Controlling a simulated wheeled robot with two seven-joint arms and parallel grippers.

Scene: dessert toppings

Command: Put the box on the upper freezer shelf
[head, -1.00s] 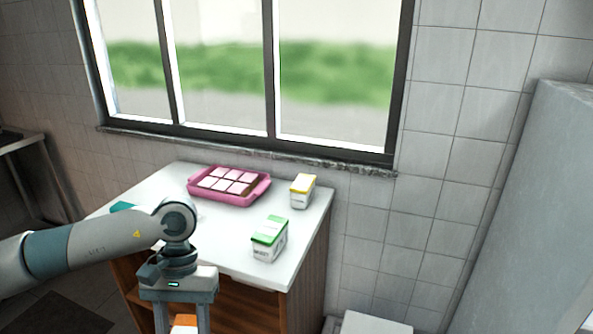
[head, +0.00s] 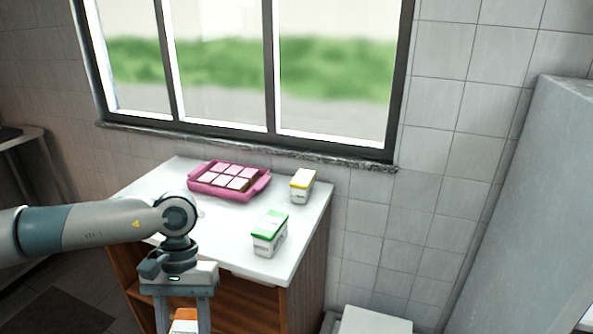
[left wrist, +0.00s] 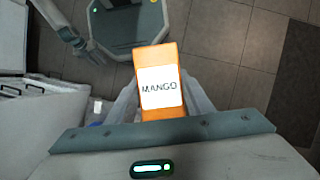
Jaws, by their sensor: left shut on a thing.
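An orange box with a white label reading MANGO (left wrist: 160,88) is held between the fingers of my left gripper (left wrist: 160,105) in the left wrist view. In the head view, my left gripper (head: 185,315) points down in front of the counter, shut on the orange box (head: 184,326), of which only the top shows at the bottom edge. The box is off the counter, over the floor side.
The white counter (head: 225,235) holds a pink tray (head: 205,190) with several pale squares, a yellow-topped box (head: 302,186) and a green-topped box (head: 269,234). A white object (head: 372,322) stands low on the floor right of the counter.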

